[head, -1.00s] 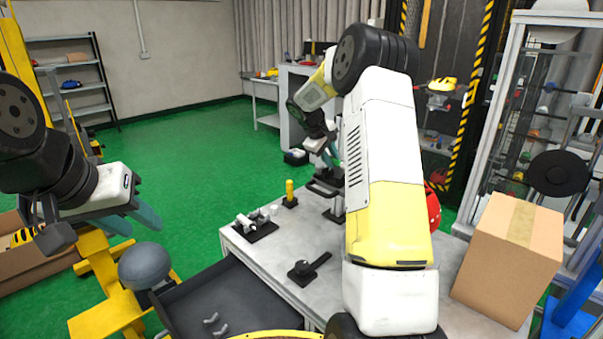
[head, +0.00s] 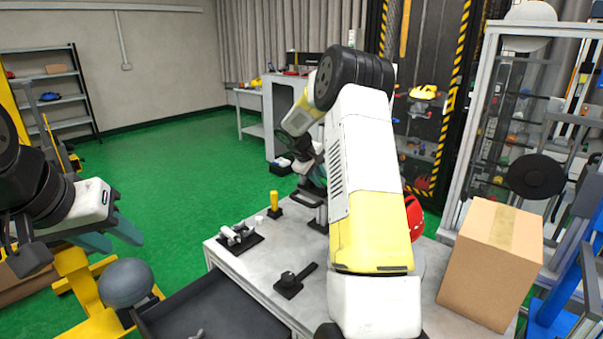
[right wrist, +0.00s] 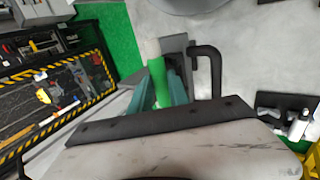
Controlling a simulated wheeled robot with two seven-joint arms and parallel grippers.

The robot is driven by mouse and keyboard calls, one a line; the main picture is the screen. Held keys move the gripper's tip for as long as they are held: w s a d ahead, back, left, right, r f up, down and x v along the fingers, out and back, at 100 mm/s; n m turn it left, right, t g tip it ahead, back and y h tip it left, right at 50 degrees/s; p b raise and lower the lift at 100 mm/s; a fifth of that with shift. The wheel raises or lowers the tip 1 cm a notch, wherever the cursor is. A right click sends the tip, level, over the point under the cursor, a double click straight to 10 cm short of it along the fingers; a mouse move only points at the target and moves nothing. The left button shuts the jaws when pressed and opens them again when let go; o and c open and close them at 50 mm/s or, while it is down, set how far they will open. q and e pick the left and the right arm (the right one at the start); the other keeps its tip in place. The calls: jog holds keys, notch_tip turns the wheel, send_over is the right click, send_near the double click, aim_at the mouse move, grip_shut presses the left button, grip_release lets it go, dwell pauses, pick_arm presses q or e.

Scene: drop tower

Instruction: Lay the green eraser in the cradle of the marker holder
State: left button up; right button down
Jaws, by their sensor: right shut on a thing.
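The green eraser (right wrist: 157,82) shows in the right wrist view as a green bar with a pale end, upright in the picture between teal fingertips. My right gripper (right wrist: 160,88) is shut on it. In the head view my right gripper (head: 316,174) is over the far part of the table, partly hidden by my arm, and the eraser cannot be made out. A dark grey block (right wrist: 176,44) and a black bent handle (right wrist: 207,62) lie just beyond the eraser; I cannot tell whether they belong to the marker holder. My left gripper (head: 108,236) is open and empty, left of the table.
The grey table (head: 255,262) carries a black-based fixture with white cylinders (head: 239,236), a yellow post (head: 275,201) and a black latch-like part (head: 294,281). A cardboard box (head: 490,262) stands at the right, a red helmet (head: 413,216) behind my arm.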

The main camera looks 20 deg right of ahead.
jog(key=shift+f, duration=0.25)
dwell(0.5)
jog(key=c, duration=1.2)
grip_release()
jog(key=shift+o, duration=0.2)
jog(key=shift+s, duration=0.1)
jog(key=v, duration=0.7)
jog(key=shift+a+r, duration=0.2)
jog(key=shift+r, duration=0.1)
